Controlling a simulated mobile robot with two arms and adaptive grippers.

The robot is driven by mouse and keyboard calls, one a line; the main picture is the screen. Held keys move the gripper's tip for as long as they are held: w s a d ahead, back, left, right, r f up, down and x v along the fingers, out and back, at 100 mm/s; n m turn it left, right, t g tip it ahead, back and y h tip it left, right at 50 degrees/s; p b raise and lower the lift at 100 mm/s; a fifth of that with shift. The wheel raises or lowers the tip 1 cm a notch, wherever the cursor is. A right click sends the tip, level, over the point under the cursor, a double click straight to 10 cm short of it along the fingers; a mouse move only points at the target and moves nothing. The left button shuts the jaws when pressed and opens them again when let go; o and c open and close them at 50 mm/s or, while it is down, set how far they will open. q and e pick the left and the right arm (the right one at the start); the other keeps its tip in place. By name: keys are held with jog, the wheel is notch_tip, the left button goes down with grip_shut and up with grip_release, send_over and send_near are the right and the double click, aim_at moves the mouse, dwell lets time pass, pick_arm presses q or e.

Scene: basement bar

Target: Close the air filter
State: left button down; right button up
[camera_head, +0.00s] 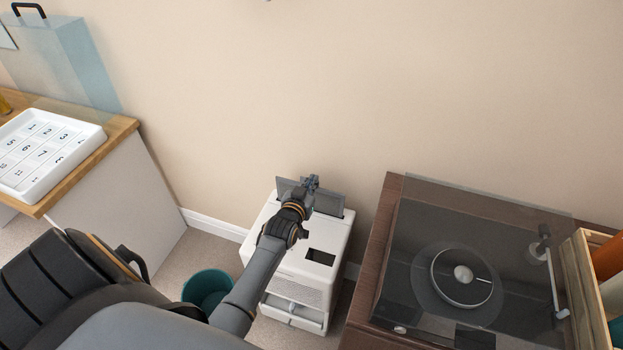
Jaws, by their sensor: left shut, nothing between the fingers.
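The air filter is a white box-shaped unit (338,243) standing on the floor against the wall. A grey lid (330,202) stands raised at the back of its top, and a dark rectangular opening shows in the top's front right. A drawer-like part shows low on its front. My left arm reaches in from the lower left. My left gripper (313,183) is shut and empty, at the raised lid and covering part of it. I cannot tell whether it touches the lid. My right gripper is not in view.
A dark wooden cabinet with a turntable (462,275) stands close on the right. A teal bin (207,287) is on the floor left of the filter. A wood-topped counter with a white numbered tray (92,150) is at the far left. The wall is directly behind.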

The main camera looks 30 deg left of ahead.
pick_arm(q)
notch_tip(320, 180, down, 8)
jog(key=b, duration=0.3)
jog(key=shift+b, duration=0.4)
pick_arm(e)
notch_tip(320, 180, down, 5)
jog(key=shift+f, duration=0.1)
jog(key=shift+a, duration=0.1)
